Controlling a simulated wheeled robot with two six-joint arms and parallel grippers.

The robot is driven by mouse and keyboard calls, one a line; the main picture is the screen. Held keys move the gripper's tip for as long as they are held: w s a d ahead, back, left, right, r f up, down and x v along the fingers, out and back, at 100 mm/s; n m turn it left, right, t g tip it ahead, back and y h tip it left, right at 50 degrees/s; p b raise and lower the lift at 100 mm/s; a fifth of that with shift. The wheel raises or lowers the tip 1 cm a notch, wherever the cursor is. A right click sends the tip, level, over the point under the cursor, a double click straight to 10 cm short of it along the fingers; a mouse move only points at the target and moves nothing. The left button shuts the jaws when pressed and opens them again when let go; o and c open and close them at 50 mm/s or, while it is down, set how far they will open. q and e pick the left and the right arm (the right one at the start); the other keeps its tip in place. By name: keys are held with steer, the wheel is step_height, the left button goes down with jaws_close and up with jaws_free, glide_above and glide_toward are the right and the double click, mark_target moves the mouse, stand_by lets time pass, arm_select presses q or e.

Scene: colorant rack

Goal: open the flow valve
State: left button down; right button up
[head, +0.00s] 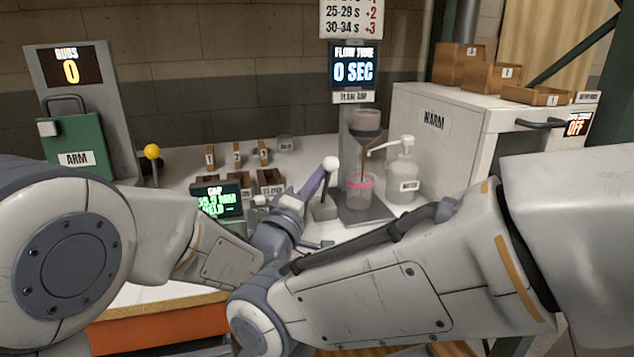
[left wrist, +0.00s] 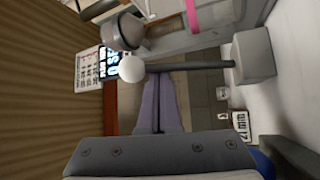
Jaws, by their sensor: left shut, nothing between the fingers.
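The flow valve is a lever with a white ball knob (head: 331,163) on a dark rod rising from a grey block (head: 325,210). It stands left of the funnel-shaped cup (head: 366,122). A brown stream runs from the cup down into a pink-rimmed beaker (head: 360,190). My left gripper (head: 318,177) is shut and empty, its purple fingertips close by the knob. In the left wrist view, the fingertips (left wrist: 162,82) lie beside the rod (left wrist: 195,67), near the knob (left wrist: 131,75); contact is unclear.
The flow time display (head: 354,70) reads 0 SEC. A white pump bottle (head: 402,176) stands right of the beaker, before the WARM cabinet (head: 435,125). A gap readout (head: 215,198) and small wooden bins (head: 270,180) are on the left. A yellow-knobbed lever (head: 152,152) stands farther left.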

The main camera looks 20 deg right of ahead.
arm_select(q)
steer(key=shift+s+f, duration=0.15)
steer(key=shift+s, duration=0.05)
stand_by(0.3)
steer(key=b+v, duration=0.1)
steer(key=v, duration=0.9)
steer(key=shift+a, duration=0.2)
